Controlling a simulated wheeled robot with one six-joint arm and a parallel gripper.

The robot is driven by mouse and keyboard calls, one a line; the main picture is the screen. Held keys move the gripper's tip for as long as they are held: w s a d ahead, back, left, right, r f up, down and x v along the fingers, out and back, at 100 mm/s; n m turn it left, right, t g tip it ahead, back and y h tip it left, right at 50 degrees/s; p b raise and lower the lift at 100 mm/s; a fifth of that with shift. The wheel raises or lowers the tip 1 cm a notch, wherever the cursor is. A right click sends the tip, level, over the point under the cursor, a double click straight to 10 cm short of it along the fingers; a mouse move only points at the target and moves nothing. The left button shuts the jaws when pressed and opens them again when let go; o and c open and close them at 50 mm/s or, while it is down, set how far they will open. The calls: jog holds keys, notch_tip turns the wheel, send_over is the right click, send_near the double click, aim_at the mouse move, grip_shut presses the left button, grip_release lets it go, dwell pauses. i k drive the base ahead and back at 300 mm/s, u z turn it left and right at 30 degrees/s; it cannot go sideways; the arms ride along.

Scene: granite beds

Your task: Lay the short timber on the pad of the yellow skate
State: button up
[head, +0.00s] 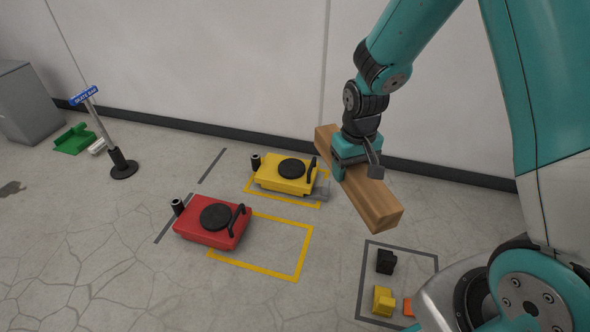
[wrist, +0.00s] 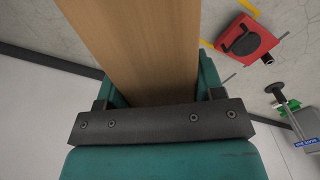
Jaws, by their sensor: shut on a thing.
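The short timber (head: 376,200) is a light brown wooden beam. My gripper (head: 357,165) is shut on it and holds it up, to the right of the skates in the head view. The timber also fills the upper middle of the wrist view (wrist: 135,45), between the jaws. The yellow skate (head: 273,174) stands on the floor near the wall, with a round black pad (head: 292,169) on top. The pad is bare. The timber appears apart from the skate. The yellow skate is not seen in the wrist view.
A red skate (head: 194,227) with a black pad stands in front of the yellow one; it also shows in the wrist view (wrist: 262,37). A grey-outlined square (head: 398,246) holds black, yellow and orange blocks. A sign post (head: 103,130) and grey cabinet (head: 27,105) stand left.

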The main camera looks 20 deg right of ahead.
aim_at(286, 166)
jog(key=z, duration=0.15)
jog(key=k, duration=0.3)
jog(key=u, duration=1.05)
jog(key=i, duration=1.35)
jog(key=z, duration=0.5)
jog(key=i, duration=0.45)
jog(key=z, duration=0.35)
